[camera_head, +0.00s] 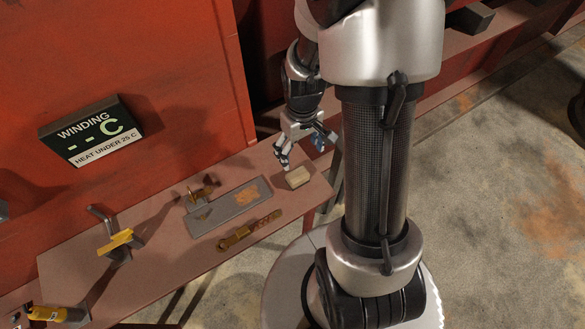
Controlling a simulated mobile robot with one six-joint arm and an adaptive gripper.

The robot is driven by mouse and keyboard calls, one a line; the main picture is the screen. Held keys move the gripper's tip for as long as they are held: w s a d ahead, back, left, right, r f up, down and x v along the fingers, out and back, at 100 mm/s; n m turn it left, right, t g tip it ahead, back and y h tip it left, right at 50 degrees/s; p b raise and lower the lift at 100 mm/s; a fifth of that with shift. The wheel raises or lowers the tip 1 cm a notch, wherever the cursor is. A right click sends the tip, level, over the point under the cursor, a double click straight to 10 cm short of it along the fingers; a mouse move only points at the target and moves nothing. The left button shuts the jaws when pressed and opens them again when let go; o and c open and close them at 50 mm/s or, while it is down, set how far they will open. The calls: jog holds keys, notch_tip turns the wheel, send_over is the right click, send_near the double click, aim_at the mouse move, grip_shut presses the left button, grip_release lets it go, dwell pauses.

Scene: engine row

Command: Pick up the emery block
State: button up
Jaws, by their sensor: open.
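A small tan block (298,177), which looks like the emery block, lies near the right end of the reddish bench (160,287). My gripper (303,160) is open, with its fingers pointing down. It appears above and close to the block, with no visible contact. The exact gap between the fingertips and the block cannot be told from this view. Part of my arm above the gripper is hidden behind my own body.
A grey plate (228,207) with a rusty patch and a brass piece (249,230) lie left of the block. A yellow-handled tool (121,243) and a yellow cylinder (46,313) are farther left. A red wall with a WINDING display (91,131) rises behind the bench.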

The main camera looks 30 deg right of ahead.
aim_at(298, 174)
notch_tip(298, 174, down, 9)
jog(key=b, duration=0.2)
jog(key=shift+r+b, duration=0.15)
jog(key=shift+b, duration=0.15)
jog(key=f, duration=0.1)
jog(key=f+b, duration=0.1)
jog(key=f, duration=0.1)
jog(key=f+b, duration=0.1)
jog(key=f, duration=0.1)
jog(key=shift+w+a+f, duration=0.15)
jog(key=shift+w, duration=0.1)
jog(key=shift+c, duration=0.4)
jog(key=c, duration=1.2)
notch_tip(298, 174, up, 20)
jog(key=p, duration=0.6)
